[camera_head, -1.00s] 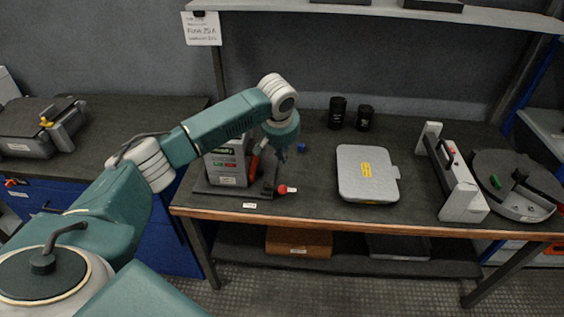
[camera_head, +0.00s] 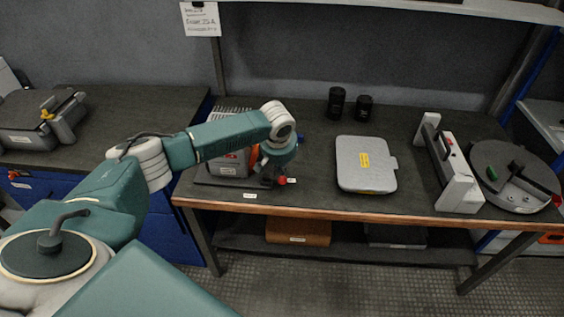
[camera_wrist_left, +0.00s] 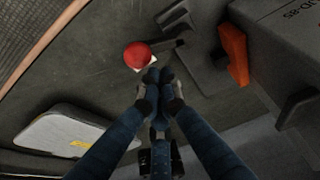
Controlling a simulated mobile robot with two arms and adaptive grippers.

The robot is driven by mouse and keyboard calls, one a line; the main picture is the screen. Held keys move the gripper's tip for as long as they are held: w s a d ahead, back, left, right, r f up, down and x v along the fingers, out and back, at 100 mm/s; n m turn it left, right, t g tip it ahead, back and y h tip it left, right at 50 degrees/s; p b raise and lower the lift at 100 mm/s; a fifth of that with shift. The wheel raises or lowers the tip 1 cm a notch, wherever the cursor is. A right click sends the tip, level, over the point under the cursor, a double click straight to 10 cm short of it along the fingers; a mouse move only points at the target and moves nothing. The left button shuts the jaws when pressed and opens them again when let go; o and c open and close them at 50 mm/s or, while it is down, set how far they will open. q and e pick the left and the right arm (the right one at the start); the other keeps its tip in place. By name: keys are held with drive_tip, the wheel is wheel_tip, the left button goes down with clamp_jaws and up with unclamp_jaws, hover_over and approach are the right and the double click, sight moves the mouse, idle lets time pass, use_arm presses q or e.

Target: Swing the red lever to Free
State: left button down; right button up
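A grey box-shaped device (camera_head: 229,166) stands on a dark base at the left end of the workbench. A red ball knob (camera_head: 282,181) is at the base's front right corner; in the left wrist view the knob (camera_wrist_left: 137,55) sits beside a dark arm, with a white label under it. An orange-red bar (camera_wrist_left: 233,52) stands against the box in the same view. My left gripper (camera_wrist_left: 159,77) points down; its fingertips are together, with nothing seen between them, just short of the knob and apart from it in the picture. My right gripper is out of view.
A grey flat case (camera_head: 366,165) lies right of the device, with clear bench between. Two black cylinders (camera_head: 336,102) stand behind it. A white-ended device (camera_head: 455,175) and a round grey device (camera_head: 515,178) are farther right. A shelf (camera_head: 400,10) hangs above.

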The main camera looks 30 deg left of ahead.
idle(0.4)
use_arm(q)
drive_tip(key=shift+s+m+p, duration=0.15)
drive_tip(key=shift+m+p, duration=0.25)
drive_tip(key=shift+p, duration=0.05)
